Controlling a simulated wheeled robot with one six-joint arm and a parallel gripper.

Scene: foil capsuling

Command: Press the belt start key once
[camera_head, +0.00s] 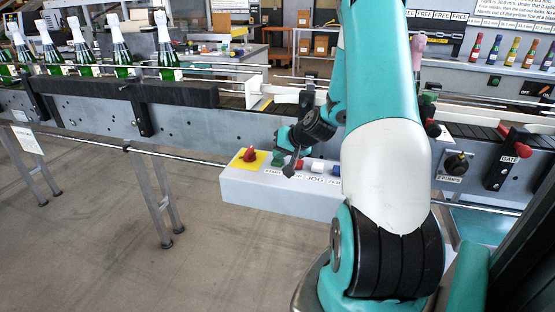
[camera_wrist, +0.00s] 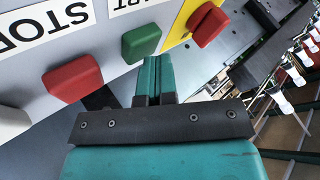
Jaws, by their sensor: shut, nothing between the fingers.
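The green start key (camera_head: 277,159) sits on the sloped face of a grey control box (camera_head: 290,196), between a red mushroom knob on a yellow plate and a red key. In the wrist view the green key (camera_wrist: 141,43) is square, under a label whose visible end reads "ART". My gripper (camera_head: 290,170) is shut and empty, pointing at the box. In the wrist view its fingertips (camera_wrist: 152,62) are just below the green key, overlapping its lower edge in the picture. I cannot tell whether they touch it.
The red STOP key (camera_wrist: 73,78) is close beside my fingers, and the red emergency knob (camera_head: 250,154) is on the other side. A blue key (camera_head: 336,170) is further right. Green bottles (camera_head: 123,58) stand on the conveyor behind. My arm hides part of the line.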

